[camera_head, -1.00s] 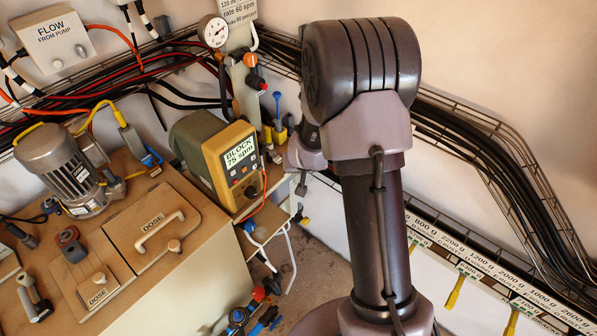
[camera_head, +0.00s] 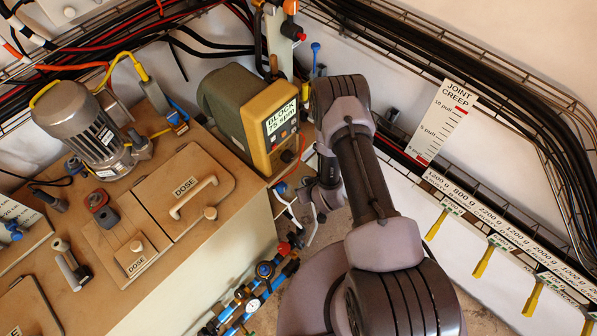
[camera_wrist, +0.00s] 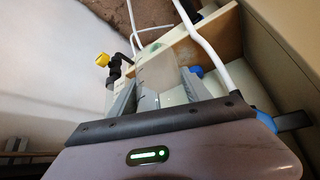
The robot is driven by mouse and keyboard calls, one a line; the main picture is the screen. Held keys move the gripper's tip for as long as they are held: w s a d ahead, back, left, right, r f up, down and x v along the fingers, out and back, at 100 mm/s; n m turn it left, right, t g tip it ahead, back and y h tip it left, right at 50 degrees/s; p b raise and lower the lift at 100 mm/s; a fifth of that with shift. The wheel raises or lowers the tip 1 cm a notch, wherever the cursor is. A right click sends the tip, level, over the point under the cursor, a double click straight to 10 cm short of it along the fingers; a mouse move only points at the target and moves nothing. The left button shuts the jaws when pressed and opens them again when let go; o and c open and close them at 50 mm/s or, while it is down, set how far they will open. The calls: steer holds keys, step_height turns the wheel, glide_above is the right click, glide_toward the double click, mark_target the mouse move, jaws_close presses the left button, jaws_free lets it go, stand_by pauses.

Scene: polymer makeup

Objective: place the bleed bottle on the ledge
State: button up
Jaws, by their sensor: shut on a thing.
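In the wrist view my gripper (camera_wrist: 158,90) is shut on a pale, see-through thing, which I take to be the bleed bottle (camera_wrist: 157,70). It sits between the two grey fingers, and its far end overlaps a light wooden surface (camera_wrist: 185,52), probably the ledge. I cannot tell whether the bottle touches that wood. In the head view my gripper (camera_head: 322,194) is low, just right of the bench and below the yellow-fronted pump. My own arm partly covers it there, and the bottle cannot be made out.
White tubes (camera_wrist: 205,45) run close right of the bottle in the wrist view. A black fitting with a yellow cap (camera_wrist: 103,60) stands on the left. In the head view, blue and red valve pipework (camera_head: 250,295) lies below. Yellow-tagged labels (camera_head: 437,222) line the right wall.

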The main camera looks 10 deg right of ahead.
steer(key=w, duration=0.3)
steer(key=w+b, duration=0.1)
steer(key=w, duration=0.2)
steer(key=w+f+b, duration=0.1)
steer(key=w, duration=0.2)
steer(key=shift+w+a, duration=0.35)
steer(key=shift+a, duration=0.05)
steer(key=f, duration=0.1)
steer(key=f+b, duration=0.2)
steer(key=f, duration=0.1)
steer(key=shift+w, duration=0.3)
steer(key=shift+r, duration=0.25)
steer(key=shift+c, duration=0.7)
steer(key=shift+f, duration=0.15)
steer(key=o, duration=1.5)
